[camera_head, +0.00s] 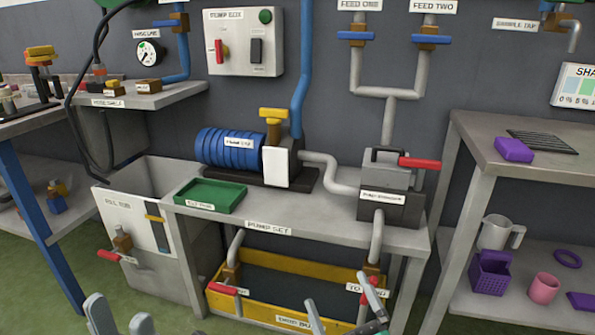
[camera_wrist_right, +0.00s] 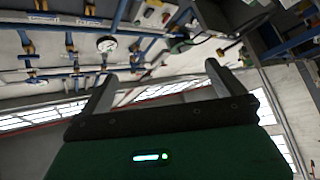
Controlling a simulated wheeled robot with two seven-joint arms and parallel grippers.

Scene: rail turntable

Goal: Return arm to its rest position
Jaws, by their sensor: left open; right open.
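My left gripper (camera_head: 120,314) shows at the bottom left edge of the head view. Its two grey fingers point up and stand apart, with nothing between them. My right gripper (camera_head: 342,301) is at the bottom, in front of the yellow-rimmed bin (camera_head: 280,277) under the pump table. Its fingers are spread and I see nothing held. In the right wrist view the right gripper (camera_wrist_right: 158,84) also shows two separated fingers with no object between them. Most of both arms lies outside the head view.
The pump table (camera_head: 330,220) carries a green tray (camera_head: 210,195), a blue motor (camera_head: 228,148) and a grey pump block (camera_head: 390,190). A white tub (camera_head: 120,215) stands at left, with a red-handled tap (camera_head: 110,256). A metal shelf (camera_head: 480,170) stands at right. Green floor shows at lower left.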

